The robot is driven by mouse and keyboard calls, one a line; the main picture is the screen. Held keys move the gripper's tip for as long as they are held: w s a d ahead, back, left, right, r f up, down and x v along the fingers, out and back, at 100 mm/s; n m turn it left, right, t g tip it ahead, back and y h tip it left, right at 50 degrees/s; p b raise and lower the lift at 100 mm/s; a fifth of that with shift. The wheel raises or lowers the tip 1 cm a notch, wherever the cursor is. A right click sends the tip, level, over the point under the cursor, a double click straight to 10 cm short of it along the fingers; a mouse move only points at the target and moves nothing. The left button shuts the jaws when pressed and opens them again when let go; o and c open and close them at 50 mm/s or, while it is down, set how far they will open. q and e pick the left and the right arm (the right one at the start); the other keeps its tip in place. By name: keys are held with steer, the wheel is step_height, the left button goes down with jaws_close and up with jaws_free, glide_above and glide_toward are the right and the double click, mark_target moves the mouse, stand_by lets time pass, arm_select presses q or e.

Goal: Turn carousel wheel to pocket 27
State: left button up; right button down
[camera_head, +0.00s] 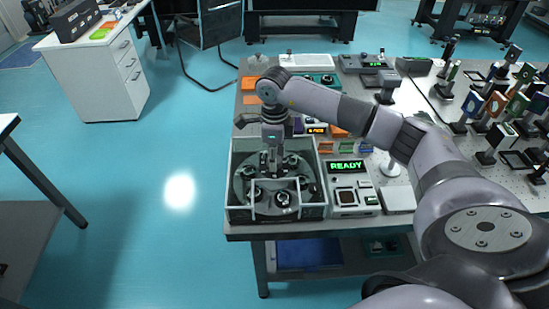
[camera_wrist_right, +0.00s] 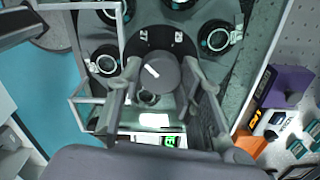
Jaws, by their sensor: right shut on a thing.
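The carousel wheel (camera_head: 244,184) is a grey disc with several round dark-ringed parts on it, inside an open-topped case (camera_head: 232,160) with clear walls. My right gripper (camera_head: 271,168) reaches down into the case over the wheel's middle. In the right wrist view its two fingers (camera_wrist_right: 161,76) are on either side of a dark round knob (camera_wrist_right: 165,72) with a white mark, and are shut on it. Several round dark-ringed parts (camera_wrist_right: 215,38) surround the hub. My left gripper is not in view.
A control box with a green READY display (camera_head: 347,166) stands just right of the case. Small boxes and instruments crowd the table behind it, and mounted optics (camera_head: 495,103) stand at the right. The case walls are close around my gripper. Open floor lies to the left.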

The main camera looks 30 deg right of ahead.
steer(key=shift+m+b, duration=0.4)
steer(key=shift+m, duration=0.6)
steer(key=shift+r+m, duration=0.1)
steer(key=shift+m, duration=0.4)
steer(key=c, duration=1.1)
jaws_free()
step_height(320, 180, up, 12)
